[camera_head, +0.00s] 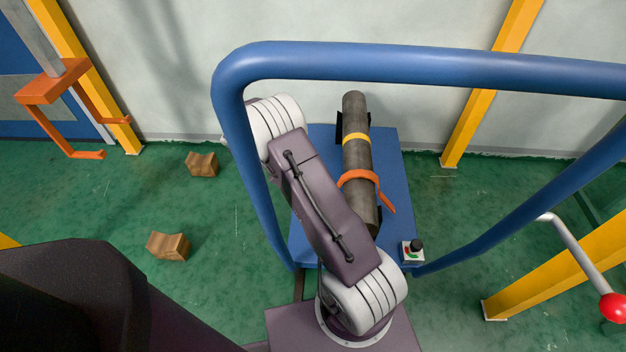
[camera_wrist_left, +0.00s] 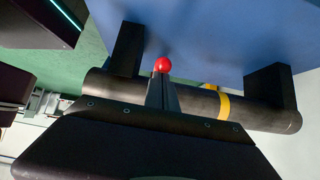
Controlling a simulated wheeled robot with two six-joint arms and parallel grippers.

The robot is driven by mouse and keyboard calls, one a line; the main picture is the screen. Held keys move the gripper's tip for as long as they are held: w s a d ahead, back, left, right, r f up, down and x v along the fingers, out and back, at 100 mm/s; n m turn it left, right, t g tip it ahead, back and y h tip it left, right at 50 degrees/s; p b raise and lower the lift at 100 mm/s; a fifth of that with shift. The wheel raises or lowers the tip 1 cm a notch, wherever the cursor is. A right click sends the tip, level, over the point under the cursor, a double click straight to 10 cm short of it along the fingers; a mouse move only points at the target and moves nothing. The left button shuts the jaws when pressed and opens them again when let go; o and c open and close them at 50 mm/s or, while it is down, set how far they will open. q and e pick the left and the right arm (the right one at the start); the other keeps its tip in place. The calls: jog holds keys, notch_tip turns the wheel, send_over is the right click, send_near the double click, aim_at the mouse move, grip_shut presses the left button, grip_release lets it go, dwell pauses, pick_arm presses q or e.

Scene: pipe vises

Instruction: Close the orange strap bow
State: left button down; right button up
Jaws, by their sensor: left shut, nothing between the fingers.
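The orange strap bow (camera_head: 360,176) arches over the dark pipe (camera_head: 356,150) in the head view, and its free end slants off the pipe to the right. I cannot make it out in the left wrist view. There the pipe (camera_wrist_left: 255,115) lies across the picture behind my left gripper (camera_wrist_left: 162,92), whose fingers are shut and empty. A small red ball (camera_wrist_left: 162,65) shows just past the fingertips; I cannot tell what it belongs to. In the head view my left gripper is hidden. My right gripper is not in view.
A yellow band (camera_head: 356,138) rings the pipe, which rests in black supports on a blue platform (camera_head: 395,170). A blue tube frame (camera_head: 420,62) arches around it. A small control box (camera_head: 412,252) stands at the near right corner. Wooden blocks (camera_head: 169,246) lie on the floor left.

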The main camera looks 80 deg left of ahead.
pick_arm(q)
jog(key=p+v, duration=0.6)
jog(key=v, duration=0.3)
jog(key=shift+p, duration=0.3)
